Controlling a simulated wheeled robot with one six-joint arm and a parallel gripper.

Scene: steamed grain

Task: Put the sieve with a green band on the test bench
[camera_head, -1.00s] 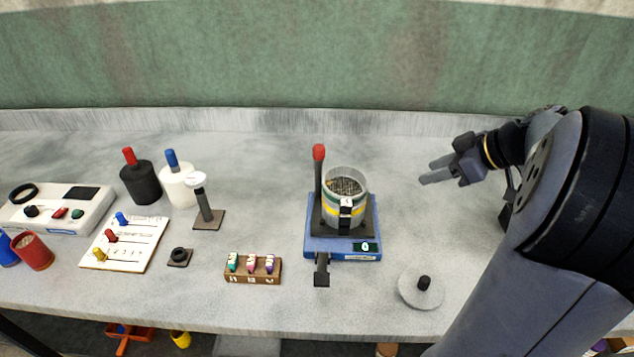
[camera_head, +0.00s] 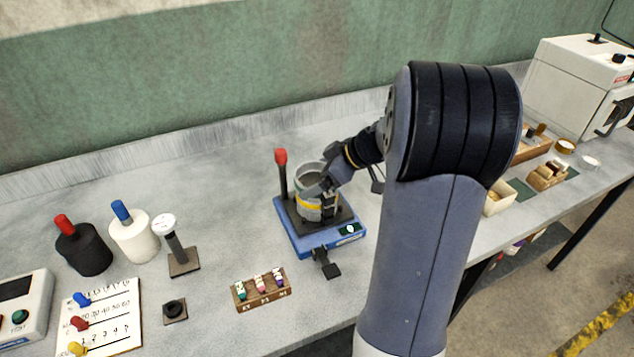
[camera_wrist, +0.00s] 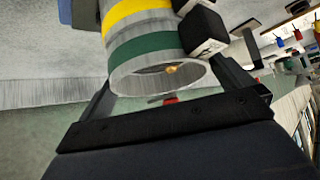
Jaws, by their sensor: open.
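The sieve with a green band is the upper part of a round metal stack; its rim shows in the head view (camera_head: 306,174), and its green band shows clearly in the wrist view (camera_wrist: 143,48). A part with a yellow band (camera_head: 307,207) sits below it. The stack stands upright on a blue shaker base (camera_head: 302,236). My gripper (camera_head: 322,187) is open at the stack, with one finger on each side of the green-banded sieve in the wrist view (camera_wrist: 170,85). Contact with the sieve cannot be told. A black block (camera_wrist: 203,32) sticks out from the sieve's side.
A post with a red knob (camera_head: 281,157) stands close behind the stack. A rack of small vials (camera_head: 261,288) lies in front. Black (camera_head: 84,247) and white (camera_head: 135,237) bottles stand left. A white machine (camera_head: 582,85) stands at the far right. My arm hides part of the bench.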

